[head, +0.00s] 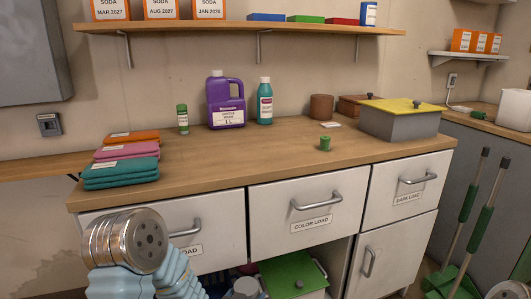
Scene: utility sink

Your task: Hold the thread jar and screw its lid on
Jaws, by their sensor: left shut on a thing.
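My left arm comes in at the lower left, with a silver joint and pale blue ribbed parts. My left gripper (245,289) shows only in small part at the bottom edge, in front of the cabinet. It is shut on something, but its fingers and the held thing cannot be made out. A small green cylinder (325,143) stands alone near the front of the wooden counter (265,165); I cannot tell if it is the lid or a jar. A small green-capped container (183,119) with a label stands farther back. No thread jar can be identified for certain. My right gripper is not in view.
Folded cloths (122,172) lie at the counter's left. A purple jug (226,102) and teal bottle (265,101) stand at the back. A grey box with a yellow lid (400,118) is at the right. The counter's middle front is mostly clear.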

